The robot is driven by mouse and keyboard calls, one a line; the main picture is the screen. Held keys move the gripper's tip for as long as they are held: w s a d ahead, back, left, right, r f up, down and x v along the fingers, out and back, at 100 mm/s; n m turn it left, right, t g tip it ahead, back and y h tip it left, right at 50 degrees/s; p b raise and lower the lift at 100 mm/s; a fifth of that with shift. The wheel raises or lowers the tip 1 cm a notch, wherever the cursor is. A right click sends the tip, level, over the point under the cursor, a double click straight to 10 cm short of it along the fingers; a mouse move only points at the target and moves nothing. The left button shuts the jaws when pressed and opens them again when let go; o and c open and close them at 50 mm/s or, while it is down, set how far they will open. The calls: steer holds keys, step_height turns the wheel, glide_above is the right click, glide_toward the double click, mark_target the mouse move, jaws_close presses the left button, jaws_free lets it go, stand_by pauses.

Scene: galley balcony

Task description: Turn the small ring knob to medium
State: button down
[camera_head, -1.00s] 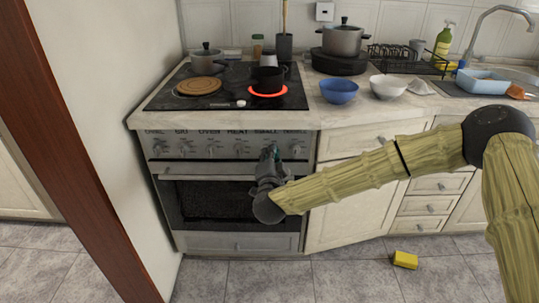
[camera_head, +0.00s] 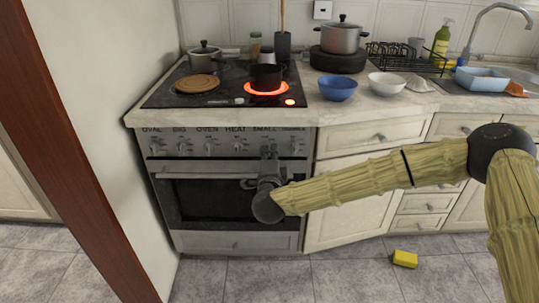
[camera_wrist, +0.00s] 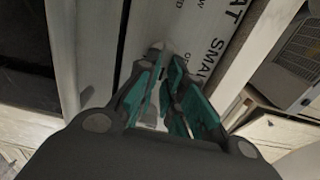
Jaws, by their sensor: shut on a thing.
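The small ring knob is under the word SMALL on the stove's front panel (camera_head: 222,145), second from the right in its row. My gripper (camera_head: 269,153) is at that knob and mostly covers it in the head view. In the wrist view my gripper (camera_wrist: 171,65) has its teal-padded fingers shut around the knob (camera_wrist: 167,46), beside the SMALL lettering. The knob's exact setting is hidden. On the hob (camera_head: 215,98) a ring (camera_head: 250,91) glows red-orange under a small black pot (camera_head: 266,76). An orange light (camera_head: 290,102) glows at the hob's front right.
The oven door handle (camera_head: 205,176) runs below the knobs, close to my gripper. Other knobs (camera_head: 238,147) flank it. A blue bowl (camera_head: 338,88) and a white bowl (camera_head: 387,84) stand on the counter (camera_head: 365,112). A yellow sponge (camera_head: 405,258) lies on the floor.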

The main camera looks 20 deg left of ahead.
stand_by(0.3)
steer(key=c, duration=1.5)
jaws_free()
steer(key=shift+c, duration=0.2)
steer(key=shift+s, duration=0.1)
steer(key=v, duration=1.1)
steer(key=shift+s+d, duration=0.2)
steer(key=shift+s, duration=0.15)
